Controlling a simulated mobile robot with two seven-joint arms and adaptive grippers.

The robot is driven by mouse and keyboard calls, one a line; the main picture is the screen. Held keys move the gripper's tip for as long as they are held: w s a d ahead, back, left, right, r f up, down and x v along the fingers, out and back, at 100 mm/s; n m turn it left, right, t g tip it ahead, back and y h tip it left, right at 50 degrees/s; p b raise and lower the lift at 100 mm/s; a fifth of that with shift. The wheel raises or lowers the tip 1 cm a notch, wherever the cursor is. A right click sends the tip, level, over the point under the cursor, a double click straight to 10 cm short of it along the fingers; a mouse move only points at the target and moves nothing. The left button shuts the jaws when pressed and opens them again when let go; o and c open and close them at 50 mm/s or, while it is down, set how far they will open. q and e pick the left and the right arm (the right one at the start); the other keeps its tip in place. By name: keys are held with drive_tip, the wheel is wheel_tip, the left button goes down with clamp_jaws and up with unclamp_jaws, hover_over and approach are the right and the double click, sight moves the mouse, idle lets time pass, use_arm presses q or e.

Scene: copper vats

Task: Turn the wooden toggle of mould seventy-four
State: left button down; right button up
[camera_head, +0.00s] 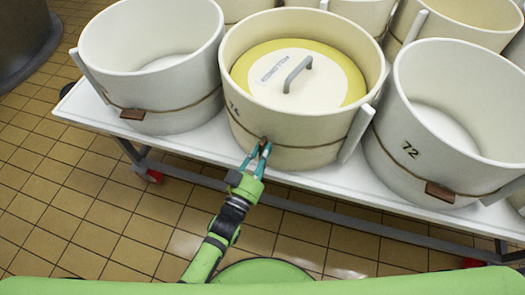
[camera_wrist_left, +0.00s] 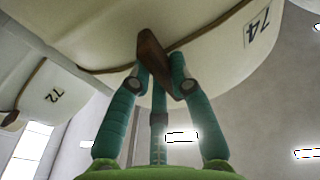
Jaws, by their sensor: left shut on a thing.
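Mould seventy-four (camera_head: 300,132) is a cream tub marked 74 with a brown cord around it, in the middle of the front row. Its wooden toggle (camera_wrist_left: 153,58) is a small dark brown block at the cord, tilted in the left wrist view. My left gripper (camera_head: 261,148) has its teal fingers at the front of the tub. In the left wrist view the fingertips (camera_wrist_left: 157,88) are shut on the toggle, one on each side. In the head view the fingers hide most of the toggle. My right gripper is not in view.
Mould 72 (camera_head: 430,168) stands to the right, its toggle (camera_head: 440,192) lying along its cord. Another tub (camera_head: 150,100) stands to the left. A lid with a grey handle (camera_head: 298,75) sits inside mould seventy-four. The white table (camera_head: 200,150) has wheels; tiled floor lies in front.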

use_arm(q)
drive_tip(key=c, duration=1.1)
unclamp_jaws()
drive_tip(key=v, duration=1.2)
